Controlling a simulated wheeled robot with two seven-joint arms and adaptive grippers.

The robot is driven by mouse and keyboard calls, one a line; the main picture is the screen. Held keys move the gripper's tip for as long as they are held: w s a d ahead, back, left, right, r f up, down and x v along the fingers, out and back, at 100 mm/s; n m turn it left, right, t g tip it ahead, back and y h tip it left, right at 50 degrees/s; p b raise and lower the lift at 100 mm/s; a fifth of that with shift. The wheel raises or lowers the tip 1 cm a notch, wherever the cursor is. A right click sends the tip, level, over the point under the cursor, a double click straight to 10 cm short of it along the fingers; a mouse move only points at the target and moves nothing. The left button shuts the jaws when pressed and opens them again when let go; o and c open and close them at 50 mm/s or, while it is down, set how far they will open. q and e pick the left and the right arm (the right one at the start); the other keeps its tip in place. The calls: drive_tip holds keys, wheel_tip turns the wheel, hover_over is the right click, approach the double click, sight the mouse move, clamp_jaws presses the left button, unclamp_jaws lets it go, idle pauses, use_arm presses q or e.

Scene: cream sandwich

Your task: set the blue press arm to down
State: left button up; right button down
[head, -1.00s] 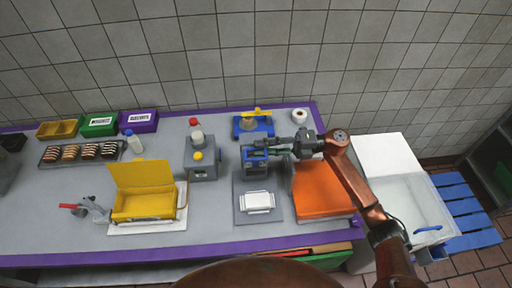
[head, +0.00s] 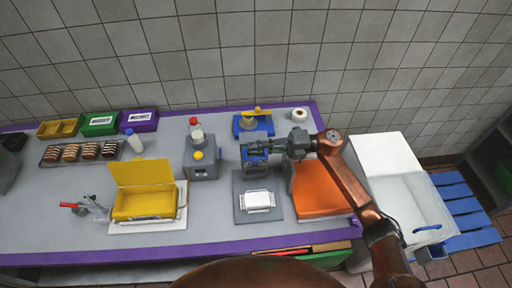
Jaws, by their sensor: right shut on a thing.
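The press stands on a grey base plate (head: 241,211) right of the table's middle, with a white rectangular piece (head: 258,201) on its front part. The blue press arm (head: 254,160) is at the back of the plate and looks raised, not lying over the white piece. My right gripper (head: 262,149) reaches in from the right and is shut on the blue press arm. Its fingers partly cover the blue part, so the exact grip is hard to see. My left gripper is not in view.
An orange board (head: 318,190) lies right of the press, under my right arm. A blue stand with a yellow top (head: 254,125) is behind it. A grey box with a yellow knob (head: 201,165) and an open yellow box (head: 145,202) stand to the left.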

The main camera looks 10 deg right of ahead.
sight(257, 163)
idle(0.5)
drive_tip(key=s+n+b, duration=0.1)
drive_tip(key=s+f+n+b, duration=0.1)
drive_tip(key=s, duration=0.1)
drive_tip(key=shift+s+f, duration=0.1)
drive_tip(key=shift+s, duration=0.2)
drive_tip(key=shift+n, duration=0.4)
drive_tip(key=s, duration=0.2)
drive_tip(key=s+f, duration=0.1)
drive_tip(key=s, duration=0.1)
drive_tip(key=shift+s+f, duration=0.15)
drive_tip(key=shift+s, duration=0.15)
drive_tip(key=c, duration=2.1)
unclamp_jaws()
drive_tip(key=shift+s, duration=0.1)
drive_tip(key=shift+o, duration=0.4)
drive_tip(key=shift+d, duration=0.1)
